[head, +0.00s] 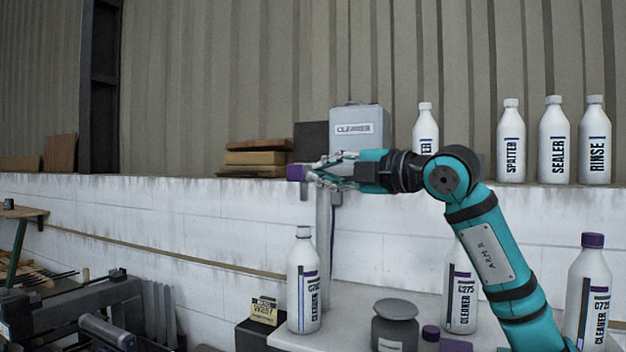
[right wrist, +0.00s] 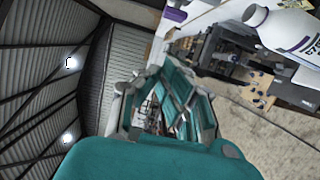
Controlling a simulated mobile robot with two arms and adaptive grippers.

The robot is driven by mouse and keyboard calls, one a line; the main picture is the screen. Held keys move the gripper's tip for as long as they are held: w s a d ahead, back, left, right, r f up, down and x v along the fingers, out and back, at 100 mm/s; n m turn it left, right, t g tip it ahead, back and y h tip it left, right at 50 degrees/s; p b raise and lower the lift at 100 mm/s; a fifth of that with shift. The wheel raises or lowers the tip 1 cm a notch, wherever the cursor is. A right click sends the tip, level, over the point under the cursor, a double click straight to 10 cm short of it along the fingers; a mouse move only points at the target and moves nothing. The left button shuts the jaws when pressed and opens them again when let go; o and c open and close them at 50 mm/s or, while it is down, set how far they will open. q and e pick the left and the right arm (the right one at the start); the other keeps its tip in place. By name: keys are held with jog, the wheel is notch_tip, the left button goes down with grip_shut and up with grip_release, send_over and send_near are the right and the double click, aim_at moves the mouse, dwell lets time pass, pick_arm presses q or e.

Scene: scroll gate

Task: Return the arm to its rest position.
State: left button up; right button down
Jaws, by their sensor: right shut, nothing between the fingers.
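My right arm (head: 489,250) reaches up from the lower right and bends to the left at the elbow. Its gripper (head: 312,173) is shut and empty, level with the top of the white wall. A small purple piece (head: 296,172) shows at the fingertips in the head view; I cannot tell whether it touches them. In the right wrist view the gripper fingers (right wrist: 168,105) fill the middle, with a white bottle (right wrist: 285,30) at the upper right. My left gripper is not in view.
A bench (head: 352,296) holds a capless-looking cleaner bottle (head: 304,285), another cleaner bottle (head: 460,295), a grey pot (head: 395,325) and a purple-capped bottle (head: 588,290). A grey post (head: 323,225) stands below the gripper. Bottles, a cleaner box (head: 360,128) and wood blocks (head: 256,158) line the ledge.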

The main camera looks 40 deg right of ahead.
jog(key=shift+d, duration=0.25)
jog(key=shift+a, duration=0.15)
